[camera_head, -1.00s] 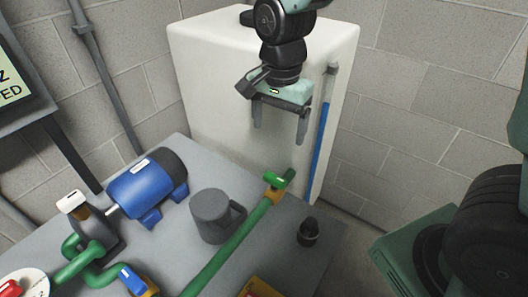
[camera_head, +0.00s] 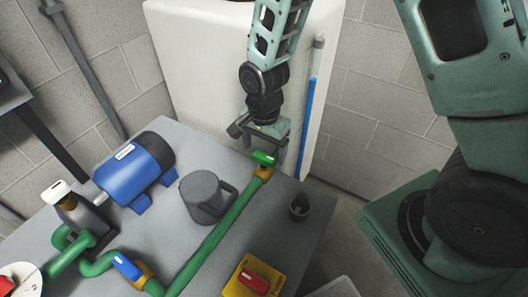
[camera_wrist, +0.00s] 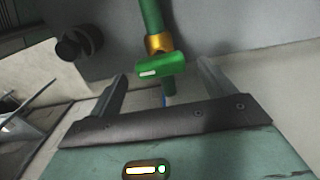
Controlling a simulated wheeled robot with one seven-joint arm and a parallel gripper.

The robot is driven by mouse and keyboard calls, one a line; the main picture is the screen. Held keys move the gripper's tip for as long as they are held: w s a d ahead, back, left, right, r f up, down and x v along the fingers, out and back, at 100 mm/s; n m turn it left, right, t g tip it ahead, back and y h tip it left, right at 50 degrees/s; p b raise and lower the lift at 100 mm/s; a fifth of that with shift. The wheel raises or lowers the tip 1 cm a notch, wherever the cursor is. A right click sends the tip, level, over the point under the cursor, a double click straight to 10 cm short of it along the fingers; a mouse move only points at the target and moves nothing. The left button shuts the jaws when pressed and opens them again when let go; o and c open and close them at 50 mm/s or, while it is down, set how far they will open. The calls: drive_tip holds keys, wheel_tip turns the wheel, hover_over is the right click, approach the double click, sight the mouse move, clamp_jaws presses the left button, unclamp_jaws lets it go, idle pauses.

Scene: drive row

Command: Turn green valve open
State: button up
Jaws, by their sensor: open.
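The green valve handle (camera_head: 265,158) sits on a brass body at the far end of the green pipe (camera_head: 215,238), near the back edge of the bench. The handle lies roughly crosswise to the pipe. My gripper (camera_head: 265,149) is open and empty, close above and behind the handle in the head view. In the wrist view the green handle (camera_wrist: 160,67) shows just ahead of and between the two spread fingers of my gripper (camera_wrist: 162,77). I cannot tell whether a finger touches it.
A grey jug (camera_head: 202,197) stands left of the pipe and a dark cup (camera_head: 299,207) right of it. A blue motor (camera_head: 136,172), a blue-handled valve (camera_head: 128,268) and a yellow switch box (camera_head: 252,280) share the bench. A white tank (camera_head: 195,75) stands behind.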

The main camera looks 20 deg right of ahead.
drive_tip(key=shift+f, duration=1.05)
drive_tip(key=c, duration=1)
